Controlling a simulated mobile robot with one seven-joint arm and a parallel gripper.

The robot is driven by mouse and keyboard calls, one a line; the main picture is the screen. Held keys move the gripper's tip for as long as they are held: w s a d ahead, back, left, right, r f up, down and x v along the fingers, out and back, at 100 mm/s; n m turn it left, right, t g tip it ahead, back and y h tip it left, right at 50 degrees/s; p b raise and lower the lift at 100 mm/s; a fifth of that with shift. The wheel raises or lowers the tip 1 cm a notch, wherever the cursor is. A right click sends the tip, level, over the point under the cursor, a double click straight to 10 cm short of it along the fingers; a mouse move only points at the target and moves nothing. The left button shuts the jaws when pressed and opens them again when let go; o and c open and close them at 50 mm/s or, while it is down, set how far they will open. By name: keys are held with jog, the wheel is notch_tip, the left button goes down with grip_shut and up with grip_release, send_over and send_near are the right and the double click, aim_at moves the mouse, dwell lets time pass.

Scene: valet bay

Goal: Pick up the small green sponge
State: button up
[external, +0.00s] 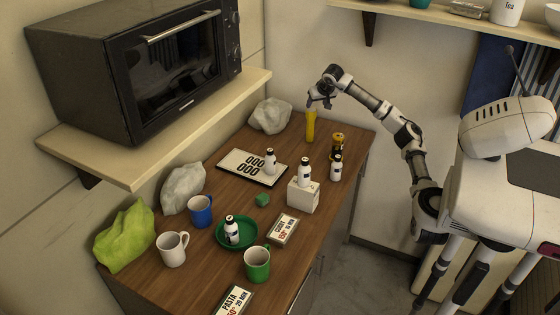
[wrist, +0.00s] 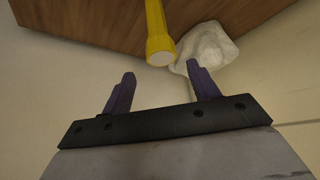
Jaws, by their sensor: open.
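The small green sponge (external: 262,200) lies on the wooden counter near its middle, between the white plate with black digits and the green dish. It does not show in the wrist view. My gripper (external: 319,101) is raised over the far end of the counter, well away from the sponge and close to the top of a yellow cylinder (external: 310,125). In the wrist view my gripper (wrist: 160,80) has its two dark fingers spread apart with nothing between them. The yellow cylinder (wrist: 158,35) shows beyond the fingertips there.
Near the sponge stand a white box (external: 302,196) with a bottle on top, a "CURRY" packet (external: 283,229) and a green dish (external: 250,245) holding a bottle. Mugs and crumpled bags line the left. A shelf with a microwave (external: 150,65) overhangs the left side.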

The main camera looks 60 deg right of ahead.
jog(key=w+a+f+m+y+b, duration=0.15)
jog(key=w+a, duration=0.25)
jog(key=a, duration=0.6)
jog(key=m+g+y+b, duration=0.2)
jog(key=m+g+y, duration=0.3)
jog(key=m, duration=0.5)
send_over(262, 197)
jog(key=shift+h, duration=0.25)
jog(key=f, duration=1.3)
jog(key=shift+s+f, duration=0.2)
jog(key=shift+w+a+f+p, duration=0.1)
jog(key=shift+f+p, duration=0.25)
jog(key=shift+f, duration=1.05)
jog(key=shift+w+a+f+p, duration=0.1)
jog(key=shift+f+p, duration=0.2)
jog(key=shift+f, duration=1.05)
jog(key=c, duration=1)
jog(key=shift+c, duration=0.2)
